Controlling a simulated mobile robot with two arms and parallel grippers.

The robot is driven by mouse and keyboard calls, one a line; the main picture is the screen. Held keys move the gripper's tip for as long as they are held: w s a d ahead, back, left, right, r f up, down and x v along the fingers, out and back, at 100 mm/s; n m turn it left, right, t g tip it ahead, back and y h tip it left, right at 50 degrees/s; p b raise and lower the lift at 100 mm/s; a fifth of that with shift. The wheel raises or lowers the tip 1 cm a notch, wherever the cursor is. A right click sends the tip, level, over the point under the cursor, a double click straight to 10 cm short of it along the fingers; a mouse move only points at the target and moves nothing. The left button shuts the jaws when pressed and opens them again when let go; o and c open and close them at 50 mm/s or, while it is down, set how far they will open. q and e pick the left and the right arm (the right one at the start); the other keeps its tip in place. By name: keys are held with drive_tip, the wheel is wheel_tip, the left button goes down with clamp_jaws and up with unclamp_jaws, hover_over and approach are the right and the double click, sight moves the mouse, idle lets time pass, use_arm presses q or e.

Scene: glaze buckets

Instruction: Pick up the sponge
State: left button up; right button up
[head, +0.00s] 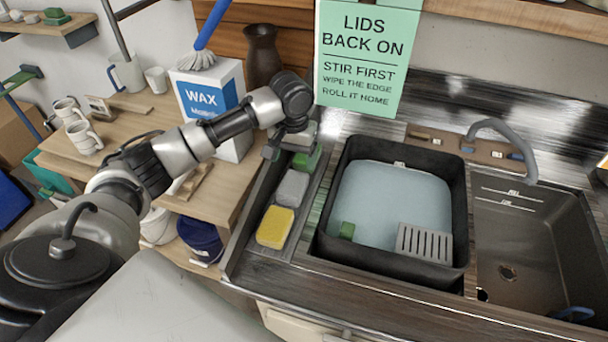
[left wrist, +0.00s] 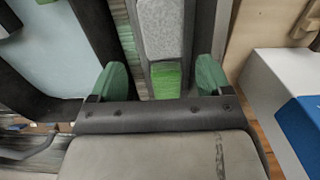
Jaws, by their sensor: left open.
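A narrow dark tray (head: 238,262) beside the tub holds a row of blocks. A yellow sponge-like block (head: 276,227) lies nearest, then a grey block (head: 292,188), then a green block (head: 308,161). Which one is the sponge I cannot tell for sure. My left gripper (head: 289,150) is over the far end of the row, partly covering it. In the left wrist view its green-tipped fingers (left wrist: 160,78) are apart, with the green block (left wrist: 166,82) between them in the picture and the grey block (left wrist: 161,28) beyond. Contact cannot be made out. My right gripper is not in view.
A metal sink (head: 520,235) is farther right. A white WAX box (head: 228,90) stands behind my arm.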

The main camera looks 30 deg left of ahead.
sight(292, 182)
use_arm(q)
wheel_tip(292, 182, down, 2)
drive_tip(key=shift+w+f, duration=0.1)
drive_tip(key=shift+f, duration=0.05)
drive_tip(key=f, duration=0.1)
drive_tip(key=s+f, duration=0.1)
drive_tip(key=shift+f+p, duration=0.3)
drive_tip(key=shift+p, duration=0.1)
drive_tip(key=shift+w+f, duration=0.1)
drive_tip(key=shift+f, duration=0.2)
drive_tip(key=f, duration=0.1)
drive_tip(key=f+p, duration=0.1)
drive_tip(key=f, duration=0.1)
drive_tip(key=shift+w+a+f+p, duration=0.15)
drive_tip(key=shift+w+f+p, duration=0.15)
drive_tip(key=shift+f, duration=0.1)
drive_tip(key=shift+s+f, duration=0.15)
drive_tip(key=shift+f, duration=0.4)
drive_tip(key=c, duration=0.7)
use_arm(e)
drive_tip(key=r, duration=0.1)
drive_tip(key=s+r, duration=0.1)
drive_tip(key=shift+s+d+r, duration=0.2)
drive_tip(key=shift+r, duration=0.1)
